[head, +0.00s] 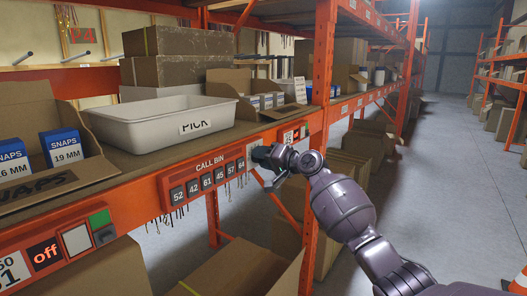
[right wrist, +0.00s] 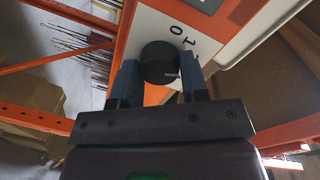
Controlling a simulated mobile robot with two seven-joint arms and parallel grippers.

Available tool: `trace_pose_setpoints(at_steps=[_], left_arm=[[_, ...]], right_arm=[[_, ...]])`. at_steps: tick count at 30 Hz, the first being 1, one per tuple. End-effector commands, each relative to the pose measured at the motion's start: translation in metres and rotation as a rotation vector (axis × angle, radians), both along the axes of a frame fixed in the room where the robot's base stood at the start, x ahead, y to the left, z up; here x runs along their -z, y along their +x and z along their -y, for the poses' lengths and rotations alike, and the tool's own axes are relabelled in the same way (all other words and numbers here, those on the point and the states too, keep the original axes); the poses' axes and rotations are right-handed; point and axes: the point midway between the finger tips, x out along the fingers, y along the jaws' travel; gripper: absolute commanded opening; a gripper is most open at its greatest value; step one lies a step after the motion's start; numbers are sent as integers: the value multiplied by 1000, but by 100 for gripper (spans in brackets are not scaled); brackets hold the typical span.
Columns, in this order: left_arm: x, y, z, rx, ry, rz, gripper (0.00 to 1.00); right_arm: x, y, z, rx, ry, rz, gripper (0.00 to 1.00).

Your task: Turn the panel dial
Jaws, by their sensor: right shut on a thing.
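A round black dial (right wrist: 158,58) sits on a white panel plate (right wrist: 150,20) marked 0 and 1, seen in the right wrist view. A short light line shows at the dial's lower right edge. My right gripper (right wrist: 159,72) is shut on the dial, with one blue finger on each side of it. In the head view my right gripper (head: 264,160) is at the orange shelf beam, at the right end of the CALL BIN strip (head: 208,178), and mostly hides the dial. My left gripper is not in view.
A white PICK tote (head: 160,122) and a cardboard box of SNAPS packs (head: 50,165) stand on the shelf above the beam. An orange upright (head: 322,80) rises just right of my gripper. Cardboard boxes (head: 225,272) lie below.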

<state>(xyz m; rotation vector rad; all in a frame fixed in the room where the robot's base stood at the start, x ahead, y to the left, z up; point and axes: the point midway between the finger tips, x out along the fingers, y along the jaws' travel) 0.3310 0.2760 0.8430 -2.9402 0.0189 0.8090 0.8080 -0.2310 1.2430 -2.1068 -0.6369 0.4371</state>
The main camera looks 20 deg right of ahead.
Motion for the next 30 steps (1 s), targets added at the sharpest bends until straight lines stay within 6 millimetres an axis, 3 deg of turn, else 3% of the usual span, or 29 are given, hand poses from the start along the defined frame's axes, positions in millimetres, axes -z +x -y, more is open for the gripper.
trace_pose_setpoints(at_steps=[4,15,30], left_arm=[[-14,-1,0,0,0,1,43],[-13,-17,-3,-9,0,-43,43],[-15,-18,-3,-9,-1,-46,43]], right_arm=[[-2,0,0,-1,105,-85,17],[1,0,0,-1,303,-242,17],[2,0,1,0,383,-304,17]])
